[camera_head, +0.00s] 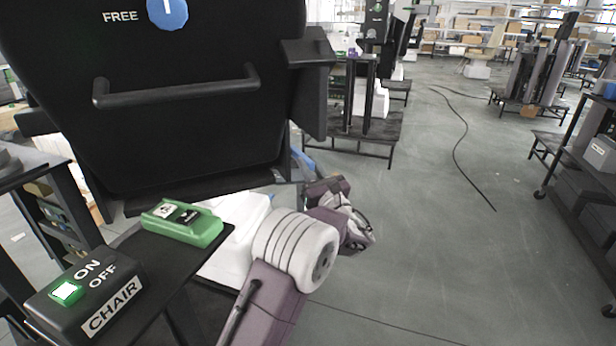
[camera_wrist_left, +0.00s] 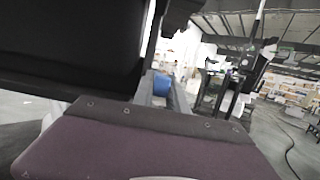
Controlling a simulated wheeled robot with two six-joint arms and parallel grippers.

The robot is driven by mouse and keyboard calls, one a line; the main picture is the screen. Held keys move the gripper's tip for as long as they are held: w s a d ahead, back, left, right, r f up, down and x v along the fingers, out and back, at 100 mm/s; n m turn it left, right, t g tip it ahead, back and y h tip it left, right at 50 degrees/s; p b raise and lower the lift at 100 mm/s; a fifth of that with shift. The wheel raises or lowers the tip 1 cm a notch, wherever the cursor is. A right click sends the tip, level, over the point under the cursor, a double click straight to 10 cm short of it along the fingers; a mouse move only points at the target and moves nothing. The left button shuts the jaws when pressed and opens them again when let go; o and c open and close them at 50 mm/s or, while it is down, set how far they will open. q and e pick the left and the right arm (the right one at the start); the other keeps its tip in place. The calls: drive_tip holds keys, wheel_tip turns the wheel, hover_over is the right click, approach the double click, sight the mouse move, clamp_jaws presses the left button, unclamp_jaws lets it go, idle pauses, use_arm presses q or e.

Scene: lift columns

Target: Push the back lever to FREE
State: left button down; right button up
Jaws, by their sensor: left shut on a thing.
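The black chair back (camera_head: 190,120) fills the upper left of the head view, with a white FREE label and a blue round mark (camera_head: 168,12) at its top. My left gripper (camera_head: 308,172) is at the chair back's lower right edge, its fingers mostly hidden. In the left wrist view its purple body fills the foreground. There a blue round piece (camera_wrist_left: 161,85), apparently part of the back lever, sits between the grey fingers, which look shut on it. The lever's full shape and its exact position are hidden. My right gripper is out of view.
A black CHAIR box (camera_head: 85,300) with a lit green ON/OFF switch and a green handset (camera_head: 182,222) stand on a dark shelf at the lower left. A bar handle (camera_head: 178,88) crosses the chair back. Open floor (camera_head: 430,220) lies to the right, with a cable on it.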

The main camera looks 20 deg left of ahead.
use_arm(q)
drive_tip(key=shift+w+a+f+t+y+b, duration=0.15)
drive_tip(key=shift+f+t+y+b, duration=0.95)
drive_tip(key=shift+b, duration=1.05)
drive_tip(key=shift+w+a+f+t+y+b, duration=0.15)
drive_tip(key=shift+f+t+y+b, duration=0.85)
drive_tip(key=shift+b, duration=1.1)
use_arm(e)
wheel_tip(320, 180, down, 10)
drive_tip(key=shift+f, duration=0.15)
use_arm(q)
drive_tip(key=shift+f+g, duration=0.25)
drive_tip(key=shift+g, duration=0.05)
drive_tip(key=c, duration=1.3)
unclamp_jaws()
drive_tip(key=p+v, duration=0.4)
drive_tip(key=v, duration=0.5)
drive_tip(key=shift+s+r, duration=0.1)
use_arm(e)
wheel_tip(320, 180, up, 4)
